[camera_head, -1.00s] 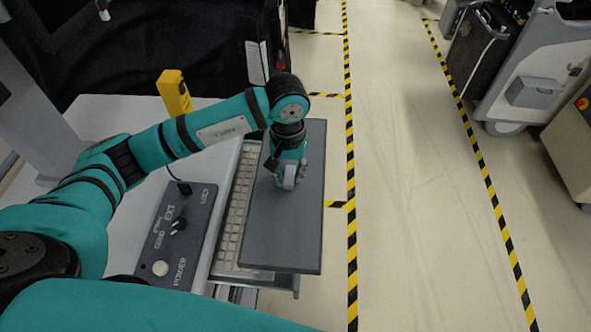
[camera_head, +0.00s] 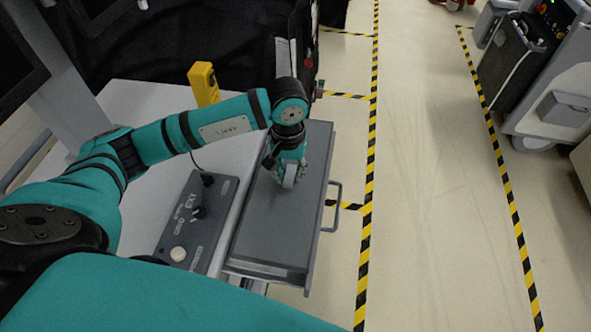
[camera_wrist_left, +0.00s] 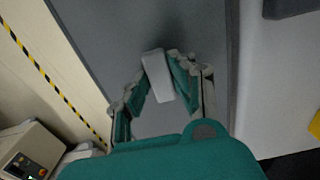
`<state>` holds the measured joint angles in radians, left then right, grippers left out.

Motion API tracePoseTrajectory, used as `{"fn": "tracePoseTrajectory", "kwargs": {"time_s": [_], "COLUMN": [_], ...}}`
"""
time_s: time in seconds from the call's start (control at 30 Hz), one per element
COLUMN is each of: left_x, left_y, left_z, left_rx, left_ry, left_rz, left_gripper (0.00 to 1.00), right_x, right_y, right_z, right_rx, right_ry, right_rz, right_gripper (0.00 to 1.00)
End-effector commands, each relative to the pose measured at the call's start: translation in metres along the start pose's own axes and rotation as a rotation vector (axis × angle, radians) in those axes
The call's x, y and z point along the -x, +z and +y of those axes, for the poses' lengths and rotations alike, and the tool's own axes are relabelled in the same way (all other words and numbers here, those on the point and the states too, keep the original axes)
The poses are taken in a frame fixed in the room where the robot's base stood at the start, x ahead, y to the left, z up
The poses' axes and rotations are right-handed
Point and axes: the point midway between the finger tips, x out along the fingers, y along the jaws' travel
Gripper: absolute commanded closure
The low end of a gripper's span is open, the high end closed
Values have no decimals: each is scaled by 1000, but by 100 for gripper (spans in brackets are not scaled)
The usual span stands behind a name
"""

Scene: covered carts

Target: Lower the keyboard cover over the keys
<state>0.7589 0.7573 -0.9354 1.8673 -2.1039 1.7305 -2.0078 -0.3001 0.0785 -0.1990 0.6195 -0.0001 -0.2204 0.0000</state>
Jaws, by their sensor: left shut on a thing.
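The keyboard cover (camera_head: 262,220) is a flat dark grey panel on the right side of the cart. It lies over the keyboard tray, and no keys show. My left gripper (camera_head: 287,176) is above the far half of the cover, pointing down. In the left wrist view, its fingers (camera_wrist_left: 158,88) are shut on the cover's pale grey grip block (camera_wrist_left: 157,70), with the grey panel (camera_wrist_left: 110,40) behind it. The keys are hidden under the cover. My right gripper is not in view.
A control box (camera_head: 190,228) with knobs sits left of the cover on the white cart top (camera_head: 150,101). A yellow device (camera_head: 204,84) stands farther back. A metal handle (camera_head: 334,208) sticks out at the tray's right.

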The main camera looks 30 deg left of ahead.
Motion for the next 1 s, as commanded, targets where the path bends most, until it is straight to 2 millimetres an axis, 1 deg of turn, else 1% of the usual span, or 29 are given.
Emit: {"fn": "tracePoseTrajectory", "kwargs": {"time_s": [0.17, 1.0], "left_x": [-2, -46], "left_y": [0, 0], "left_z": [-9, -9], "left_rx": [-1, 0], "left_ry": [-1, -1], "left_rz": [0, 0], "left_gripper": [100, 100], "right_x": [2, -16], "right_y": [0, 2], "right_z": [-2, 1], "right_rx": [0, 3], "right_ry": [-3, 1], "right_rz": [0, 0], "right_gripper": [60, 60]}}
